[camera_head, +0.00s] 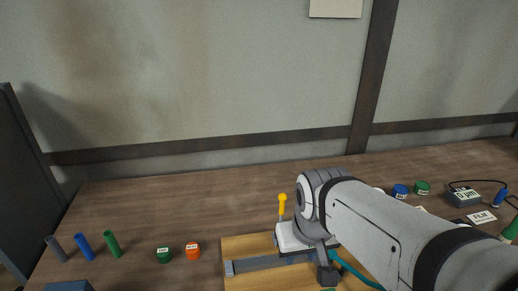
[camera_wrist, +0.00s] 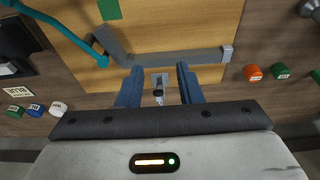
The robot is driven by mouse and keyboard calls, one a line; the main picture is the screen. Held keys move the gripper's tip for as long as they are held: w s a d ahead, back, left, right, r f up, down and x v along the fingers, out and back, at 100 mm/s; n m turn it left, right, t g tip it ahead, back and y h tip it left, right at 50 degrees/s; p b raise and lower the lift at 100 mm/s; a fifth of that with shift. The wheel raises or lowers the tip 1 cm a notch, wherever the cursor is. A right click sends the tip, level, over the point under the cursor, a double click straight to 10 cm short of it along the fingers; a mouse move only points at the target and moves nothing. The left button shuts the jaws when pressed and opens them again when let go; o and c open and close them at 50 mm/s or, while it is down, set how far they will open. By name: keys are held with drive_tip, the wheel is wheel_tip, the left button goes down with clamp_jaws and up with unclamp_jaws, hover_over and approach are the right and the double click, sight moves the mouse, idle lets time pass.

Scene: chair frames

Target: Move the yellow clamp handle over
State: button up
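The yellow clamp handle (camera_head: 283,203) stands upright with a round knob on top, just behind and left of my gripper in the head view. Its lower end is hidden by the white gripper body. I cannot make out any yellow in the wrist view. My gripper (camera_wrist: 160,68) is open there, its two blue fingers apart over the wooden board (camera_wrist: 195,20). A small metal fitting with a dark round part (camera_wrist: 158,93) shows between the fingers, nearer the palm; I cannot tell whether it belongs to the clamp. The board (camera_head: 238,245) also shows in the head view.
A grey angled metal bar (camera_head: 258,264) lies on the board. A teal rod (camera_head: 355,272) curves beside my arm. Orange (camera_head: 193,251) and green (camera_head: 164,256) caps stand left of the board, with several coloured cylinders farther left. Blue (camera_head: 400,191) and green caps stand at right. The table's back left is clear.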

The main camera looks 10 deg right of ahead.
drive_tip(key=p, duration=0.3)
approach(283, 194)
drive_tip(key=x, duration=0.2)
drive_tip(key=b+x, duration=0.5)
drive_tip(key=x, duration=0.2)
drive_tip(key=shift+s+f+b, duration=0.1)
drive_tip(key=shift+f+b, duration=0.2)
drive_tip(key=shift+f, duration=0.05)
drive_tip(key=shift+r, duration=0.15)
drive_tip(key=shift+c, duration=0.4)
drive_tip(key=c, duration=0.4)
